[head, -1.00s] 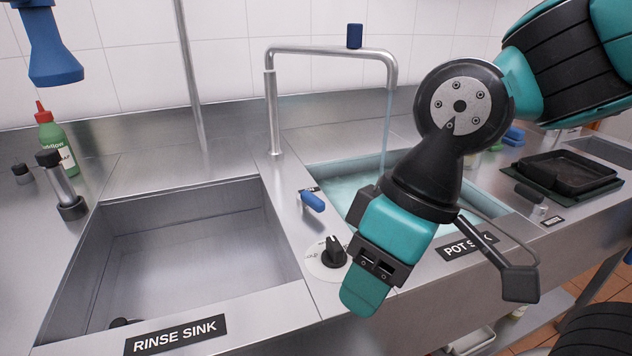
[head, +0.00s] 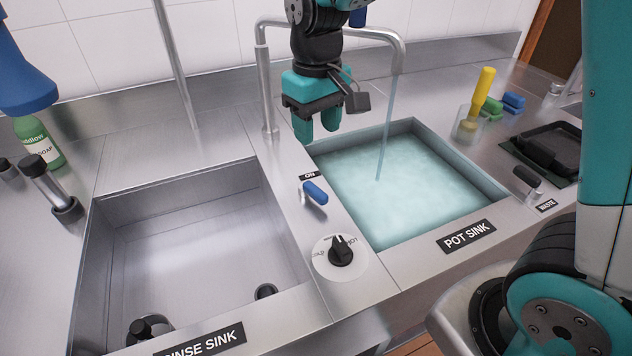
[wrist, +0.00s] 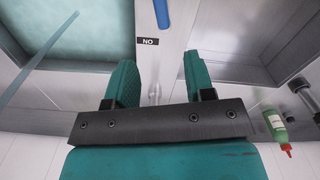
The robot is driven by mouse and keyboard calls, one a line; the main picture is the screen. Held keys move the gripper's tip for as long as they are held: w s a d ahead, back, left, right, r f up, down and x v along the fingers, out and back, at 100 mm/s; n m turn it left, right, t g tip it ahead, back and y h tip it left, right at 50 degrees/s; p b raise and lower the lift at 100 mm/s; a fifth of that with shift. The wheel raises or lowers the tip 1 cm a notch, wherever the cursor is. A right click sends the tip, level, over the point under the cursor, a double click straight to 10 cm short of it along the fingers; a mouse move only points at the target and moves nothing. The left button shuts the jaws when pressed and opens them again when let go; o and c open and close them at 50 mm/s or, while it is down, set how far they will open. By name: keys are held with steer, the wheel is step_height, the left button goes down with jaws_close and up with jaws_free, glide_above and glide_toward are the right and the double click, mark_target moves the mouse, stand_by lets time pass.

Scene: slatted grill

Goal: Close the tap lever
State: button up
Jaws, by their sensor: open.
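The blue tap lever (head: 315,192) sits on the steel strip between the two sinks, beside an ON label (head: 309,175). It also shows at the top edge of the wrist view (wrist: 162,14). Water runs from the bent tap spout (head: 398,60) into the pot sink (head: 490,197), which holds cloudy blue water. My gripper (head: 317,124) is open and empty, pointing down above the counter behind the lever, near the tap's upright pipe. In the wrist view its two teal fingers (wrist: 160,64) stand apart with bare steel between them. The lever is beyond them, not touched.
A black temperature knob (head: 340,250) is in front of the lever. The empty rinse sink (head: 295,262) is on the left. A green soap bottle (head: 40,143) and a hanging blue spray head (head: 22,82) are far left. A black waste lever (head: 527,178) is right.

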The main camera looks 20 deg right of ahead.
mark_target(317, 189)
step_height(317, 189, down, 14)
steer(key=shift+f, duration=0.2)
